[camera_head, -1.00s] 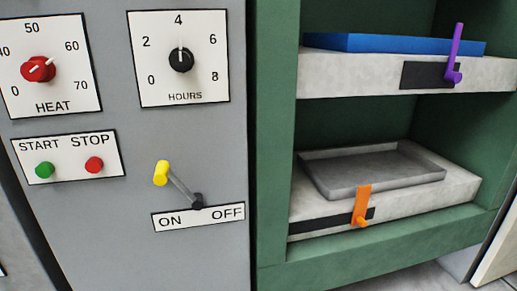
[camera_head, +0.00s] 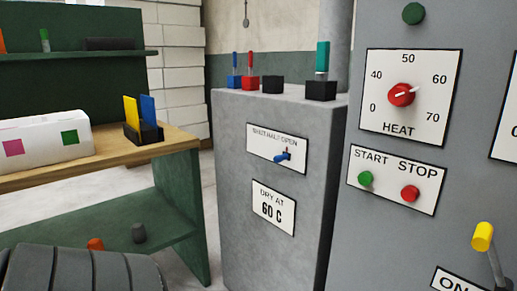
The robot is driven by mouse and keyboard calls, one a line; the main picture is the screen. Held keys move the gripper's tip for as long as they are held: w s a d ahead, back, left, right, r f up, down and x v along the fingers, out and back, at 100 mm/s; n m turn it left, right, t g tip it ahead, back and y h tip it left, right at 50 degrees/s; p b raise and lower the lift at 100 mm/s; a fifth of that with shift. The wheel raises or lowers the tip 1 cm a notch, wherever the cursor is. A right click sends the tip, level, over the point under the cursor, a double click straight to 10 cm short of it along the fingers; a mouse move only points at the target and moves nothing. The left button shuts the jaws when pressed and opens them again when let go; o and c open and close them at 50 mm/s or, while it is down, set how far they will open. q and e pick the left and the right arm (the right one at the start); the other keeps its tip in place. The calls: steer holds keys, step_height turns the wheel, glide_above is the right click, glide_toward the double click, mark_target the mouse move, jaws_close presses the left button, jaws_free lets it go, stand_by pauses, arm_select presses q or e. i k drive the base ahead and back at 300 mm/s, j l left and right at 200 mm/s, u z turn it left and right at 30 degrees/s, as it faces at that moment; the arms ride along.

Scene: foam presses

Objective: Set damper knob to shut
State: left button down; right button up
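The damper plate (camera_head: 276,148), lettered SHUT, HALF and OPEN in small print, is on the front of the grey cabinet in the middle of the head view. A small blue knob (camera_head: 282,156) sits on it below the lettering, right of the plate's middle. It is too small to tell surely which word it points to. Neither of my grippers shows in the head view.
A sign (camera_head: 273,207) reading DRY AT 60 C is below the plate. The HEAT dial (camera_head: 402,94), START button (camera_head: 366,178), STOP button (camera_head: 410,193) and yellow-tipped lever (camera_head: 482,237) are at right. A wooden bench (camera_head: 100,156) stands at left.

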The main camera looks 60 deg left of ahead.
mark_target(277, 159)
steer(key=u, duration=1.65)
